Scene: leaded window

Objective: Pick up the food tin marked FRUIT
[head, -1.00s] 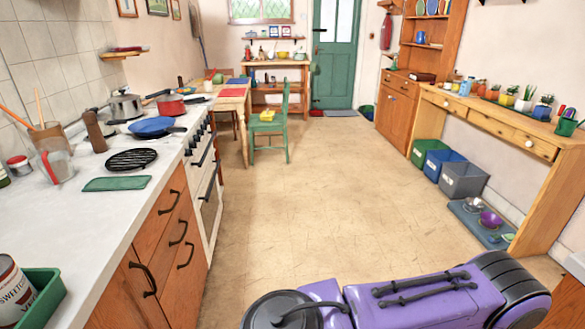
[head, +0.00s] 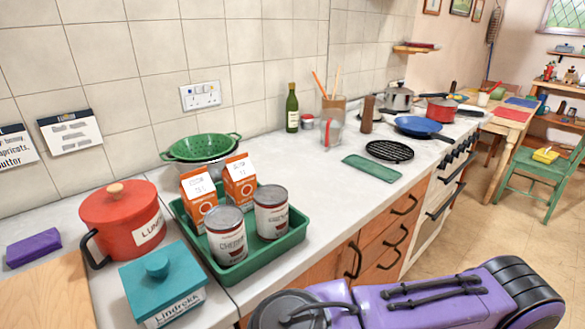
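Two food tins stand upright in a green tray (head: 300,236) on the counter. The front tin (head: 226,238) has a white label with a word beginning "Che". The other tin (head: 270,212) stands to its right; its lettering is too small to read now, though it looks like the tin that read "SWEETCO…" in the earlier view. I can read FRUIT on neither. Two orange-and-white cartons (head: 199,196) (head: 240,180) stand behind the tins in the tray. Neither of my grippers shows in the head view.
A red pot (head: 120,215) and a teal lidded box (head: 162,280) stand left of the tray. A green colander (head: 200,147) is behind it. The counter (head: 325,175) between is clear.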

